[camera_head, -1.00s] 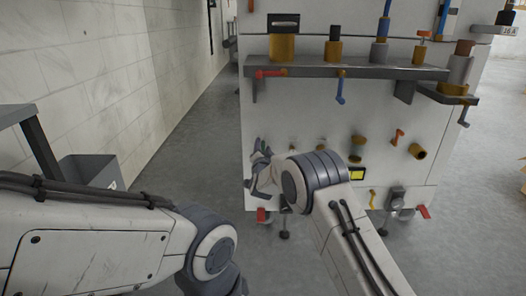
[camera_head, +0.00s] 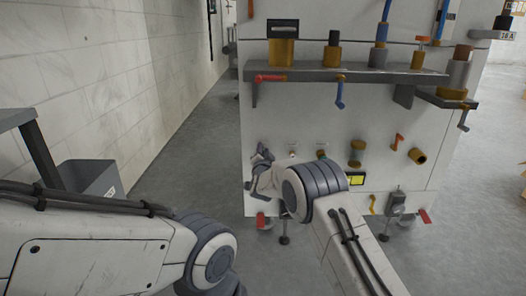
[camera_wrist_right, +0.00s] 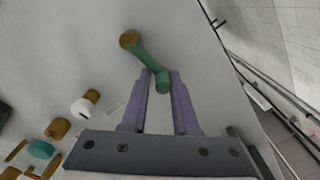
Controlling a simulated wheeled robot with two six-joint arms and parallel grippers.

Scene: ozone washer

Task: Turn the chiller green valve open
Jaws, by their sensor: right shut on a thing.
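The green valve (camera_wrist_right: 148,60) sits on the white panel of the machine, its bent green handle running from a brass fitting (camera_wrist_right: 129,39) down to the right in the right wrist view. My right gripper (camera_wrist_right: 161,76) is shut on the handle's lower part, with a purple finger on each side. In the head view, my right gripper (camera_head: 262,160) is at the lower left of the machine's front. The handle is hidden or too small to tell there. My left arm shows at the lower left of the head view, but its gripper is out of view.
A grey shelf (camera_head: 350,74) with red and blue handles juts out above my right gripper. Other brass fittings (camera_head: 357,150) and an orange handle (camera_head: 397,141) are to the right. A grey bin (camera_head: 92,178) stands at left. The floor between wall and machine is clear.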

